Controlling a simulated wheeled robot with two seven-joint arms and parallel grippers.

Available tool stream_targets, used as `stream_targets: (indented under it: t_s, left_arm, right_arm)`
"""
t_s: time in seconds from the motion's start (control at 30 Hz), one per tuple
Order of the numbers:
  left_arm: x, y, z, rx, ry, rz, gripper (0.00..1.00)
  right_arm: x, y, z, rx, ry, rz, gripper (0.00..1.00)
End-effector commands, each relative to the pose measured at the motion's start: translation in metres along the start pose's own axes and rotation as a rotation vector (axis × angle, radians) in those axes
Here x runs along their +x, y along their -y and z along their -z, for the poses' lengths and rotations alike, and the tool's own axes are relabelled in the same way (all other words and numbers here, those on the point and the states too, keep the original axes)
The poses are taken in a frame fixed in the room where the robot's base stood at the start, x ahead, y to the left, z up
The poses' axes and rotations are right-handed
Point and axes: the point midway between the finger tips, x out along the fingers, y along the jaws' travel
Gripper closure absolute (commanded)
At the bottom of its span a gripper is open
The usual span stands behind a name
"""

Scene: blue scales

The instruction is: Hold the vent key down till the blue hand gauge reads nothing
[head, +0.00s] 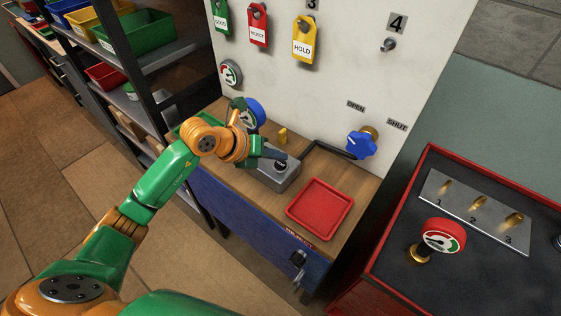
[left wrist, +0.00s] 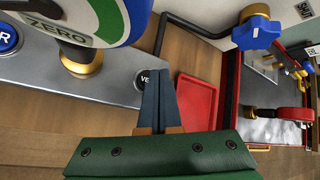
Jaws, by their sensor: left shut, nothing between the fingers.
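The vent key (head: 281,165) is a round black button with white lettering on a grey metal box (head: 283,181) on the wooden bench. It also shows in the left wrist view (left wrist: 139,80), partly covered by my fingers. The blue hand gauge (head: 257,112) stands behind my left wrist in the head view. Its blue rim and ZERO label (left wrist: 62,36) fill the upper left of the left wrist view; its needle is hidden. My left gripper (head: 272,153) is shut and empty, fingertips at the key. I cannot tell whether they touch it. My right gripper is not in view.
A blue valve handle (head: 361,145) on a black pipe sits right of the key, near OPEN and SHUT labels. A red tray (head: 320,208) lies in front. A red-edged cart with a red gauge (head: 442,236) stands at right. Shelves with bins (head: 137,33) stand at left.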

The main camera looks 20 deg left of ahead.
Motion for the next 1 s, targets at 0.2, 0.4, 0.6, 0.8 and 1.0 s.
stream_targets:
  t_s: [0.2, 0.4, 0.6, 0.8, 1.0]
  left_arm:
    - [-0.008, 0.006, -0.006, 0.000, 0.000, 0.000, 1.00]
    - [-0.023, 0.017, -0.017, 0.000, 0.000, 0.001, 1.00]
    - [-0.036, 0.026, -0.026, 0.000, 0.000, 0.001, 1.00]
    - [-0.035, 0.026, -0.025, -0.001, 0.000, 0.001, 1.00]
    - [-0.035, 0.025, -0.025, 0.000, 0.000, 0.001, 1.00]
  right_arm:
    - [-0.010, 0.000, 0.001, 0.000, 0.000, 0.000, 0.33]
    - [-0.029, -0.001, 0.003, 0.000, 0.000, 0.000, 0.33]
    - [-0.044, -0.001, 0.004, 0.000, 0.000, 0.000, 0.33]
    - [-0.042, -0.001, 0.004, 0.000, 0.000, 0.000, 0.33]
    - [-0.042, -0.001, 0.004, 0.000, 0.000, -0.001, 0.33]
